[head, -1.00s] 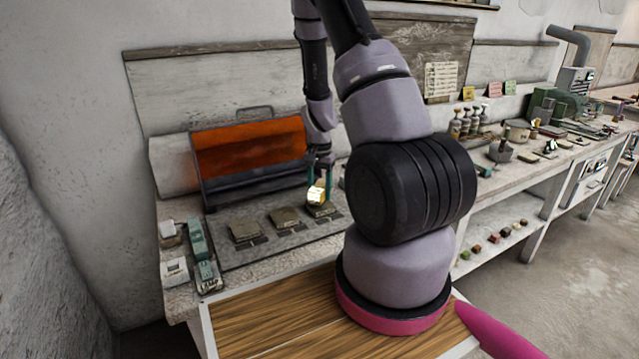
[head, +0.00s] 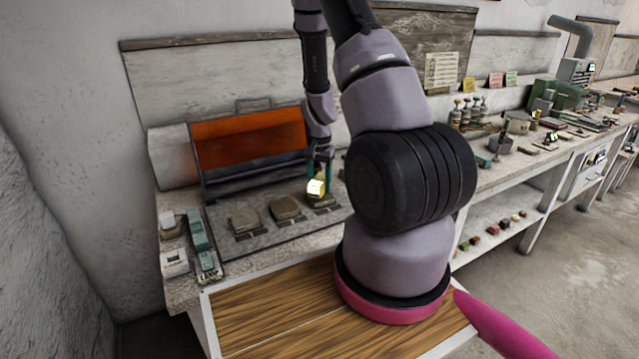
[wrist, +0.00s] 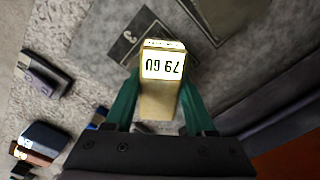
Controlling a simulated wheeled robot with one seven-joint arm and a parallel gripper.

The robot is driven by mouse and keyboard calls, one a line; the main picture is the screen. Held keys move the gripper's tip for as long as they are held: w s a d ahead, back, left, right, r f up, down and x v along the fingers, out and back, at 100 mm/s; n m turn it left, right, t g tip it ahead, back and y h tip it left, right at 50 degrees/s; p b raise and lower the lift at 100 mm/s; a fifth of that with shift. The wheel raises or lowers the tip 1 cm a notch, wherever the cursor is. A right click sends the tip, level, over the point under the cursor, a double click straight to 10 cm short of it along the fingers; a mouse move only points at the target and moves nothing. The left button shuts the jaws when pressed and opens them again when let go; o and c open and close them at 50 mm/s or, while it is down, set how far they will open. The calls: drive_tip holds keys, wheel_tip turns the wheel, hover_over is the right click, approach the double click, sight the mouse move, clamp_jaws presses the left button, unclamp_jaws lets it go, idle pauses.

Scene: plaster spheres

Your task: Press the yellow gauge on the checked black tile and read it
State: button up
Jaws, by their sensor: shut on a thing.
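My gripper (wrist: 160,108) is shut on the yellow gauge (wrist: 158,98), which stands between its teal fingers. The gauge's white display (wrist: 163,65) is lit and appears upside down in the wrist view; it seems to read 79 GU. In the head view the gauge (head: 316,188) is at the rightmost of three tiles (head: 322,201) on the grey board. I cannot tell whether it touches that tile. The tile's surface is mostly hidden by the gauge and gripper, and no checked pattern can be made out. The other two tiles (head: 245,220) (head: 285,208) lie to the left.
An orange-fronted case (head: 248,143) stands behind the board. Teal and white blocks (head: 197,232) lie at the bench's left end. Small items (wrist: 40,140) show at lower left in the wrist view. Bottles, a bowl and tools crowd the bench at right.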

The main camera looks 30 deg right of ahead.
drive_tip(key=shift+f, duration=0.55)
idle(1.1)
drive_tip(key=shift+r, duration=0.1)
drive_tip(key=shift+r, duration=3.45)
